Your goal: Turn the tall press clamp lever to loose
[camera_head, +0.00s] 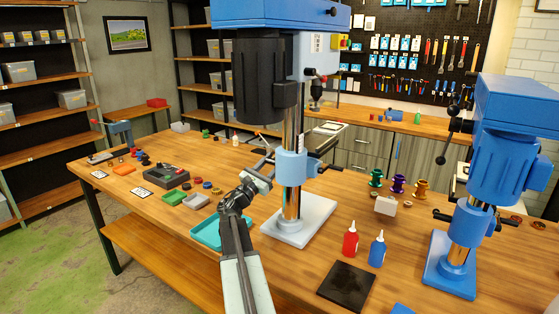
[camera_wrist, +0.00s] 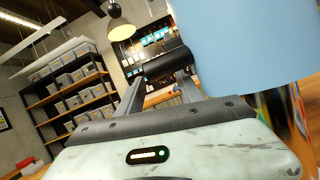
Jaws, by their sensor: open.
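The tall press stands mid-table in the head view, with a blue head (camera_head: 281,14), a metal column on a pale base (camera_head: 310,222), and a blue clamp collar (camera_head: 291,167). My gripper (camera_head: 265,165) is at the collar's left side, its fingers small and partly lost against the collar and the clutter behind. In the wrist view a dark cylindrical handle (camera_wrist: 166,63), seemingly the clamp lever, lies across the tips of my open gripper (camera_wrist: 160,78). I cannot tell whether the fingers touch it. The large blue surface (camera_wrist: 240,45) at right is close to the right finger.
A shorter blue press (camera_head: 470,170) stands at right. A teal tray (camera_head: 207,233) is left of the base, with small parts farther left.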

